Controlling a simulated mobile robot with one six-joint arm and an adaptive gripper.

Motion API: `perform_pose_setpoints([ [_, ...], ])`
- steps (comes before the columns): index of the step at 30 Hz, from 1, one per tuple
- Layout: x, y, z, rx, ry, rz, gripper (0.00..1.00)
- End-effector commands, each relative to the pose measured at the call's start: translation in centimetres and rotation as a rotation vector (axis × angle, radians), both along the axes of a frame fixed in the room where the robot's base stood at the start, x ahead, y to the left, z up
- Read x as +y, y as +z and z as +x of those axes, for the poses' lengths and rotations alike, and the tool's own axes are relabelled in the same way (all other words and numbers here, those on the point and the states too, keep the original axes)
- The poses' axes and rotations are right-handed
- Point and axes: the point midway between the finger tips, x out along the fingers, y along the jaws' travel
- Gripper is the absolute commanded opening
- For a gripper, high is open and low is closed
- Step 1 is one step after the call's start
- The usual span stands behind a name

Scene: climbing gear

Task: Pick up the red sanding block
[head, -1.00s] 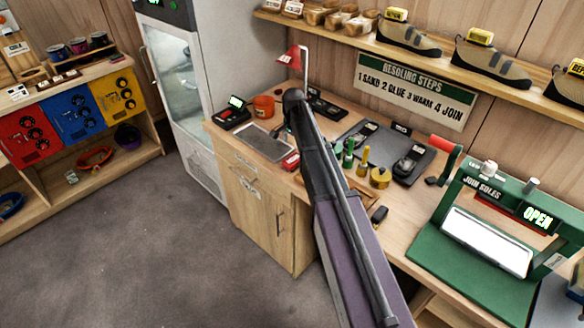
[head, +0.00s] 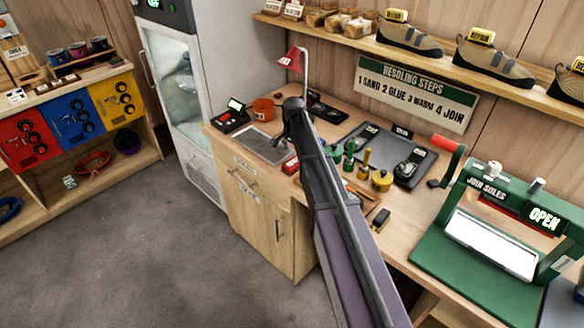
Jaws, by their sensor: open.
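The red sanding block (head: 290,166) lies near the front edge of the wooden workbench, beside the grey sanding tray (head: 264,144). Part of it is covered by my arm. My gripper (head: 281,140) is above the bench, at the tray's right end and a little behind the block in the picture. It is small and partly hidden by my arm, but open, with nothing seen in it.
An orange mug (head: 264,108) and a black device (head: 233,116) stand behind the tray. Green bottles, a yellow tin (head: 381,180) and a dark mat (head: 422,152) are right of my arm. A green press (head: 490,235) stands further right.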

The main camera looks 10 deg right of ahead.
Motion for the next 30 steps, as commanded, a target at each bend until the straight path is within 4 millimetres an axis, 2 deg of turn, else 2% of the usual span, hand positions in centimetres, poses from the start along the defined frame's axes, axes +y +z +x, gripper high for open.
perform_pose_setpoints([
  [15,0.1,-4.1,-0.4,0.000,0.000,0.000,1.00],
  [30,0.1,-4.6,-0.4,0.000,0.000,0.000,1.00],
])
